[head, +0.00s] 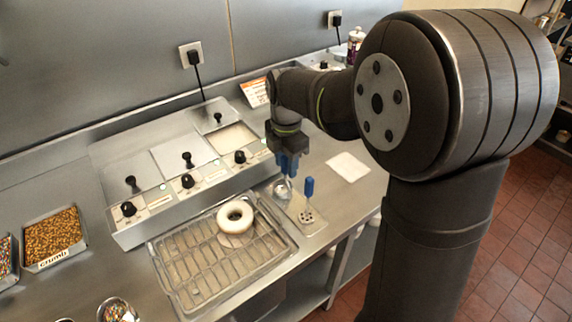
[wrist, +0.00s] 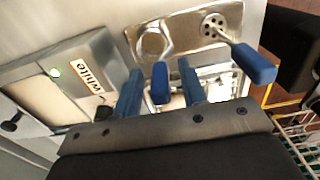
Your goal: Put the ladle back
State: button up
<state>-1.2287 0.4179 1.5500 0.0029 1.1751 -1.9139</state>
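The ladle has a metal bowl that rests on a steel holder tray (head: 312,226), and its bowl (wrist: 152,42) shows in the wrist view. Its blue handle (wrist: 160,84) stands up between my fingers. My gripper (head: 288,165) is above the tray, with its two blue fingers (wrist: 160,92) on either side of the handle. Gaps show on both sides of the handle, so the gripper looks open and not closed on it. In the head view the handle is hard to tell from the fingers.
A slotted spoon (head: 307,216) with a blue handle (wrist: 255,63) stands close on the right. A white-coated donut (head: 235,216) sits on the wire rack (head: 190,268) to the left. The "white" well (head: 233,138) behind is uncovered. A pale square (head: 348,167) lies on the counter at right.

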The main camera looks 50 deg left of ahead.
notch_tip(320, 180, up, 11)
jog(key=shift+r, duration=0.1)
dwell(0.5)
notch_tip(320, 180, down, 12)
jog(key=shift+r, duration=1.85)
jog(key=shift+f, duration=0.1)
